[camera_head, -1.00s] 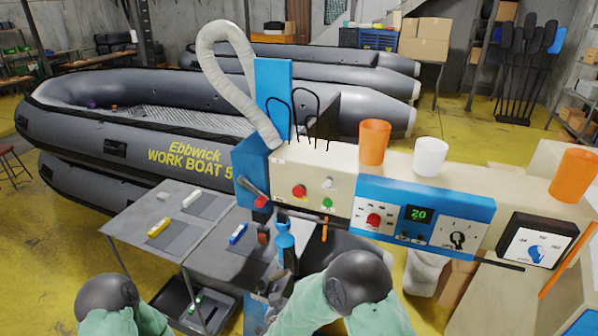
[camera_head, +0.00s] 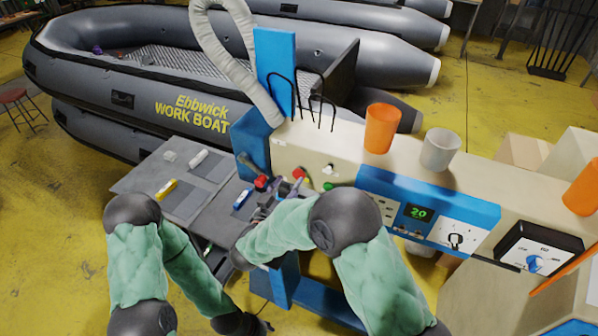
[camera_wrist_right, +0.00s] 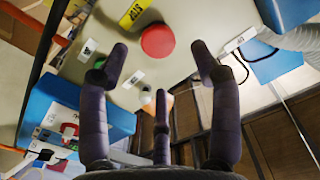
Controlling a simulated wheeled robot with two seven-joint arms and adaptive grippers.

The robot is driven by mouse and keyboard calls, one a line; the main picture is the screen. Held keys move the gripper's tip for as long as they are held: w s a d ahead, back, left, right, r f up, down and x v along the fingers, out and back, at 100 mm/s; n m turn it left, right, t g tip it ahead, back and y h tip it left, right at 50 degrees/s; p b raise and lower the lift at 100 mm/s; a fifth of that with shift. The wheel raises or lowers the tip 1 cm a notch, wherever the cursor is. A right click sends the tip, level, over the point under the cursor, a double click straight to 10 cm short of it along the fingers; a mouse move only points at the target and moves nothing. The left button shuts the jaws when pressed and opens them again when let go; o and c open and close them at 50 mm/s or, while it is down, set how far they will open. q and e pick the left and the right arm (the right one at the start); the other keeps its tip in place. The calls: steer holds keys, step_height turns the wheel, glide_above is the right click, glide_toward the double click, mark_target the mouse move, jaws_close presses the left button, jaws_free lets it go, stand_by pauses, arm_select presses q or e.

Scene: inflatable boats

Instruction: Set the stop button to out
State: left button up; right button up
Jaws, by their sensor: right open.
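The stop button is a round red button (camera_wrist_right: 158,41) beside a yellow STOP label (camera_wrist_right: 135,12) in the right wrist view. In the head view the red button (camera_head: 299,174) is on the beige panel, partly covered by my right gripper (camera_head: 284,188). In the right wrist view my right gripper (camera_wrist_right: 160,64) is open and empty, its fingers spread below the button and apart from it. Whether the button is in or out is hard to tell. My left gripper (camera_head: 262,326) is at the bottom edge, dark and partly cut off; its fingers are unclear.
A green button (camera_head: 329,186) and a small light switch (camera_head: 327,170) are close by on the panel. Orange (camera_head: 382,128) and grey (camera_head: 440,150) cups stand on top. A grey table (camera_head: 145,180) is at left.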

mark_target(298, 175)
steer(key=p+x, duration=0.1)
steer(key=x, duration=0.5)
steer(key=shift+w+d, duration=0.1)
steer(key=shift+w, duration=0.05)
jaws_close()
